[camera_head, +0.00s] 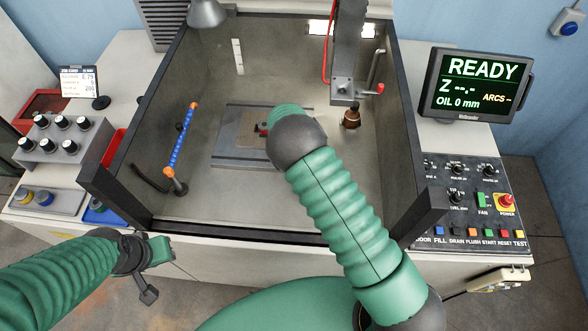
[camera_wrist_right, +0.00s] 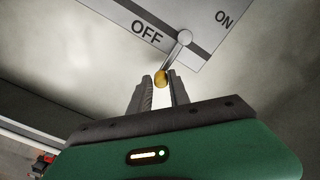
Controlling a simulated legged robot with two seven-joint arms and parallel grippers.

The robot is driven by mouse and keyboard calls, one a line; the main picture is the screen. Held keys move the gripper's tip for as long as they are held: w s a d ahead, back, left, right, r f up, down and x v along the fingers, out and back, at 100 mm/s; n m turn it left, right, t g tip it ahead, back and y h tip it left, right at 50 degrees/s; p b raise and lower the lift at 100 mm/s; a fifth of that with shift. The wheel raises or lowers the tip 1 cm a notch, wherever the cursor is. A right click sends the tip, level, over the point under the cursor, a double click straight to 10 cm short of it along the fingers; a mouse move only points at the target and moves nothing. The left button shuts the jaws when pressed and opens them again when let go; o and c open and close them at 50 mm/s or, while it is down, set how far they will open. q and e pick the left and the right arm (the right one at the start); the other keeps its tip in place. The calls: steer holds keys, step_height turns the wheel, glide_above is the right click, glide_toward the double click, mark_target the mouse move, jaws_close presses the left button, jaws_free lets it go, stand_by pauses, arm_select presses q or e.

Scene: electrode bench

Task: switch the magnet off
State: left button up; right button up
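The magnet chuck (camera_head: 232,153) is a flat grey block with a brownish top on the tank floor in the head view. My right wrist hides this spot in the head view. My left gripper (camera_head: 152,268) hangs outside the tank, fingers unclear.
Dark tank walls (camera_head: 135,165) surround the chuck. A blue tube with orange ends (camera_head: 181,140) stands at left inside, and a machine head (camera_head: 347,85) hangs at the back right. A button panel (camera_head: 472,205) and a READY screen (camera_head: 475,82) are at right.

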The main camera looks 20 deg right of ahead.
steer(key=o, duration=0.3)
steer(key=shift+r, duration=0.1)
step_height(320, 180, up, 17)
steer(key=shift+w+a+f+b, duration=0.1)
steer(key=shift+f+b, duration=0.1)
steer(key=shift+b, duration=0.9)
